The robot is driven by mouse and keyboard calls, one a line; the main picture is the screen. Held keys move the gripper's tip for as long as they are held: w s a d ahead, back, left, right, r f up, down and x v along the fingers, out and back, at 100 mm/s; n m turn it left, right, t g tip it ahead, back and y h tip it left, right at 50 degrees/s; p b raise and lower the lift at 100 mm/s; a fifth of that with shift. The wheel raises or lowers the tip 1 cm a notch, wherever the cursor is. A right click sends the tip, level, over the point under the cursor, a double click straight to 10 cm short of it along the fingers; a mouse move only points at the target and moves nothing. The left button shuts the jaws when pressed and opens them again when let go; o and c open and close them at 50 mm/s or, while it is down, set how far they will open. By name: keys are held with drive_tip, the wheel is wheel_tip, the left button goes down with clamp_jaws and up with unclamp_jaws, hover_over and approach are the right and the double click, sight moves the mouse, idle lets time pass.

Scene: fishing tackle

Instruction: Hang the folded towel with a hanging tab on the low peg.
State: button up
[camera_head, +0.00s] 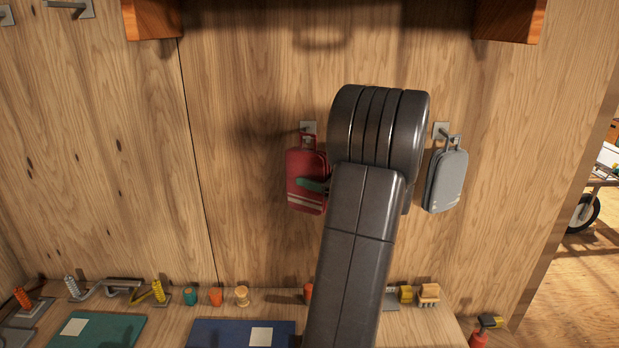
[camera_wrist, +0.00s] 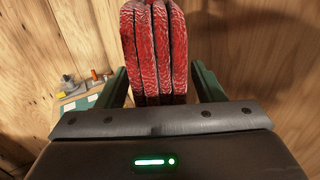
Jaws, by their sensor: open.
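A red folded towel (camera_head: 306,167) with pale stripes hangs upright against the wood wall. Its tab (camera_head: 308,141) appears to be looped over a small peg on a square plate (camera_head: 308,128). My gripper (camera_wrist: 162,82) is open. In the wrist view its two green fingers stand on either side of the red towel's thick folds (camera_wrist: 153,50), with a gap visible on each side. In the head view one green finger (camera_head: 314,186) shows in front of the towel's lower right. My arm hides the rest of the gripper.
A grey towel (camera_head: 446,181) hangs from another peg (camera_head: 442,131) to the right of my arm. Below, a bench holds a green mat (camera_head: 101,329), a blue mat (camera_head: 222,333) and several small tackle items. Wooden brackets (camera_head: 153,18) jut out above.

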drive_tip(key=b+v, duration=0.2)
drive_tip(key=v, duration=1)
drive_tip(key=shift+d, duration=0.15)
drive_tip(key=p+x, duration=0.3)
drive_tip(key=x, duration=1.1)
drive_tip(key=shift+s+b, duration=0.25)
drive_tip(key=shift+b, duration=0.2)
drive_tip(key=shift+s+r, duration=0.35)
drive_tip(key=shift+s, duration=0.1)
